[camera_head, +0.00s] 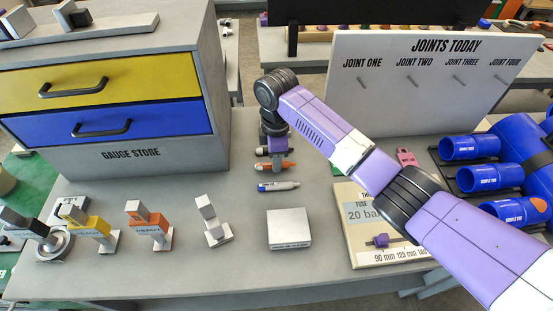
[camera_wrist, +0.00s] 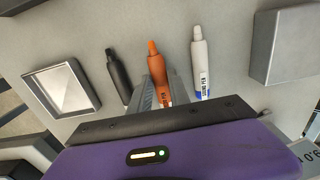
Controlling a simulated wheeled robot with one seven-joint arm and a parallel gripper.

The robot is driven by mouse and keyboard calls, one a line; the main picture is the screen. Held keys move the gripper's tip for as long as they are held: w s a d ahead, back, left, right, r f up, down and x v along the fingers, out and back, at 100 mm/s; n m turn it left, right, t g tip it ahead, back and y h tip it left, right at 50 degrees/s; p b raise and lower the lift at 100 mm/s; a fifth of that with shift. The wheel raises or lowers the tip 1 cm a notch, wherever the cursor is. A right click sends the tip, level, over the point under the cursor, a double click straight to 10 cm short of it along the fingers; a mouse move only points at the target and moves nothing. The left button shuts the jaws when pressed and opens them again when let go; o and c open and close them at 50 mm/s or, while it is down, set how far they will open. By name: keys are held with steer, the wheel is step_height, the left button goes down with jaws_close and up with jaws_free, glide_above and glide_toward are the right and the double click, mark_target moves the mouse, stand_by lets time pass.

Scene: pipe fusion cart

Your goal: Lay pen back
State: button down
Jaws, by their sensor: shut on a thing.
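My gripper (camera_head: 275,160) is low over the grey bench, shut on an orange pen (camera_head: 288,167). In the wrist view the orange pen (camera_wrist: 154,58) sits between the two fingers (camera_wrist: 162,92), its tip pointing away from the palm. I cannot tell whether it touches the bench. A white pen with a blue end (camera_head: 278,186) lies beside it; it also shows in the wrist view (camera_wrist: 200,60). A black pen (camera_wrist: 118,74) lies on the other side of the orange pen. My gripper hides most of that area in the head view.
A square open tray (camera_wrist: 35,79) lies beyond the black pen. A pale square block (camera_head: 289,228) stands nearer the front edge. The gauge store drawers (camera_head: 110,105) are at left, the joints board (camera_head: 410,80) behind right. Several small colored gauges (camera_head: 150,225) stand front left.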

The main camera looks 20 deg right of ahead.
steer(key=shift+f, duration=0.45)
steer(key=c, duration=1.2)
jaws_free()
steer(key=shift+c, duration=0.2)
steer(key=shift+f, duration=0.1)
steer(key=shift+f+b, duration=0.2)
steer(key=shift+b, duration=0.4)
step_height(320, 180, up, 8)
steer(key=shift+w+d+r+b, duration=0.1)
steer(key=shift+w+b, duration=0.05)
steer(key=shift+b, duration=0.5)
